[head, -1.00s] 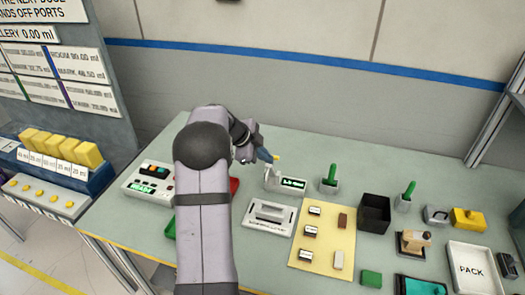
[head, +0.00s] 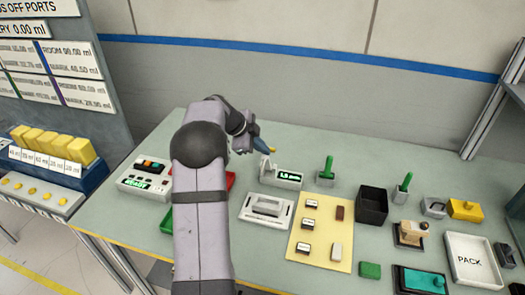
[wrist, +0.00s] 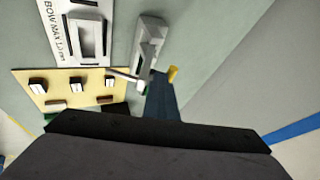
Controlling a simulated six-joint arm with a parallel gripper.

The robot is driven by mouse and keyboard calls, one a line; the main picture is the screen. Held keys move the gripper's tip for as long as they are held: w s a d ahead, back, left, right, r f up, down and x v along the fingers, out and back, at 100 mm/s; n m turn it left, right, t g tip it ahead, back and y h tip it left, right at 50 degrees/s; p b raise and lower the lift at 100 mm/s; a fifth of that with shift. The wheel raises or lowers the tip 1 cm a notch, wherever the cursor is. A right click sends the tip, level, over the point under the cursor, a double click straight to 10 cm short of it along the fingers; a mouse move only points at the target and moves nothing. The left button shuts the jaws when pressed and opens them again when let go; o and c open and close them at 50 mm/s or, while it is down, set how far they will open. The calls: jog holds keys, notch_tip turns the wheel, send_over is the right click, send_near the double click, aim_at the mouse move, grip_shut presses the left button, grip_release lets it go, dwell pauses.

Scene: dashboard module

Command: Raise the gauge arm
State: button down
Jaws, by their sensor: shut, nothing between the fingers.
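The gauge (head: 283,177) is a pale block with a lit green display and an upright post at its left end. In the wrist view the gauge (wrist: 150,42) is at top centre, with a thin bar near its lower end. My gripper (head: 264,147) is just above the post, its dark blue fingers together and holding nothing. A small yellow piece (head: 271,151) is at the fingertips. It also shows beside the blue fingers in the wrist view (wrist: 173,73). I cannot tell whether it belongs to the gauge arm or whether the fingers touch it.
A white plate fixture (head: 267,208) and a cream mat (head: 318,250) with small blocks lie in front of the gauge. A green-handled holder (head: 327,172) and a black bin (head: 372,206) stand to its right. A console (head: 146,178) is at left. The table behind is clear.

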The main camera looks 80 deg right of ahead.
jog(key=shift+d+r, duration=0.35)
jog(key=v, duration=0.9)
jog(key=shift+w+a+r, duration=0.15)
jog(key=shift+a+r, duration=0.05)
jog(key=shift+a, duration=0.2)
